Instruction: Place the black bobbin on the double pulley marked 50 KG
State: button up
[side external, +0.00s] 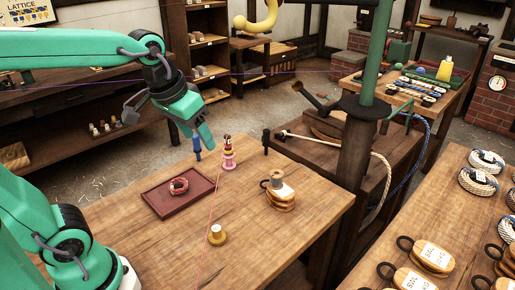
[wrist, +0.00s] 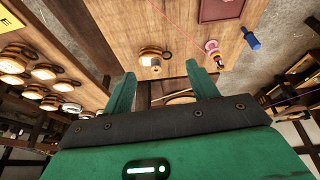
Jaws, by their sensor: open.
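A double pulley (side external: 281,203) with wooden cheeks and a pale label sits on the right part of the near table; the label is too small to read. A small spool (side external: 276,177) with a dark grey middle and wooden ends stands upright on the pulley; I cannot tell for sure that it is the black bobbin. The pulley (wrist: 149,52) and spool (wrist: 155,66) also show in the wrist view, ahead between the fingers. My gripper (side external: 203,139) is open and empty, above the table's back edge, up and left of the pulley. Its two fingers (wrist: 160,78) stand apart.
A dark red tray (side external: 160,207) holds a red coil (side external: 179,186). A blue bobbin (side external: 196,147), a pink spool stack (side external: 228,160) and a yellow-brown spool (side external: 217,237) stand nearby. More pulleys (side external: 432,257) lie on the right table. The near table's front right is clear.

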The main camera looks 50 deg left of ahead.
jog(key=s+f+m+t, duration=0.1)
jog(key=s+f, duration=0.2)
jog(key=s, duration=0.4)
jog(key=shift+a, duration=0.3)
